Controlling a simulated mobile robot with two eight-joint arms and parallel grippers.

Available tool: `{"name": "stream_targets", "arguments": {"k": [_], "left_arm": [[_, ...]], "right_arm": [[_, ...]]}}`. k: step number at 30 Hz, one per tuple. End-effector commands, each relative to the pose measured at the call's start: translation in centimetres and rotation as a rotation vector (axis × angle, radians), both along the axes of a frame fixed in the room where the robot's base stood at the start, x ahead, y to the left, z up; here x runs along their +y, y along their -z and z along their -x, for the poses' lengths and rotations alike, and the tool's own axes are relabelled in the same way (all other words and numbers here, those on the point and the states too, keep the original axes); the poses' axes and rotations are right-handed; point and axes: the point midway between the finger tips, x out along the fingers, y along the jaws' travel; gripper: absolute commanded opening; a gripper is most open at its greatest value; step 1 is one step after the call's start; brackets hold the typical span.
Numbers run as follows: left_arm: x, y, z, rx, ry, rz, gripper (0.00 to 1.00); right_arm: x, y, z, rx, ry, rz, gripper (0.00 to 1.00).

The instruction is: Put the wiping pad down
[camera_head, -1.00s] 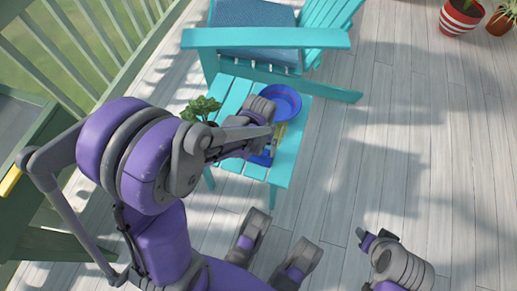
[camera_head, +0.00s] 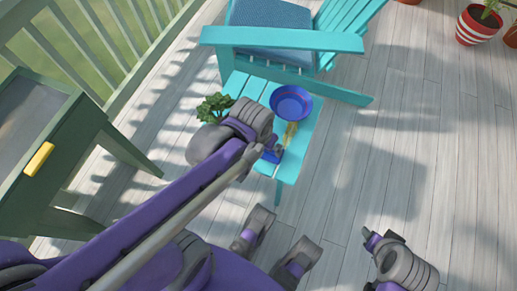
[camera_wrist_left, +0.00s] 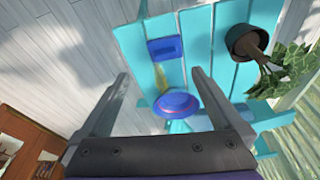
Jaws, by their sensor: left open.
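The wiping pad, a blue block (camera_head: 271,156), lies on the turquoise side table (camera_head: 287,170); my left wrist partly covers it in the head view. In the left wrist view the whole pad (camera_wrist_left: 165,49) shows flat on the slats, with nothing gripping it. My left gripper (camera_wrist_left: 160,75) is open and empty, its two fingers spread wide above the table, apart from the pad.
A blue bowl (camera_head: 291,102) stands on the table, with a yellow patch (camera_head: 290,133) between it and the pad. A potted plant (camera_head: 214,107) stands on the table's left side. A turquoise chair (camera_head: 283,39) is behind; a green cabinet (camera_head: 60,150) is at left.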

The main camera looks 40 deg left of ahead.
Motion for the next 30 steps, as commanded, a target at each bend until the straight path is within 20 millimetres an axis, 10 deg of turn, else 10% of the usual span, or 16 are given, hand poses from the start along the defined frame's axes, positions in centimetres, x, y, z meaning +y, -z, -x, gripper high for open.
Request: {"name": "stream_targets", "arguments": {"k": [7, 22, 30], "left_arm": [[-0.9, -0.4, 4.0, -0.134, 0.078, -0.018, 1.0], [-1.1, -0.8, 4.6, -0.162, 0.094, -0.022, 1.0], [-1.1, -7.0, 4.9, -0.183, 0.093, -0.023, 1.0]], "right_arm": [[0.0, 0.0, 0.0, 0.0, 0.0, 0.0, 0.5], [0.0, -0.4, 0.0, -0.001, 0.0, 0.0, 0.5], [0.0, -6.6, 0.3, -0.023, 0.0, 0.0, 0.5]]}}
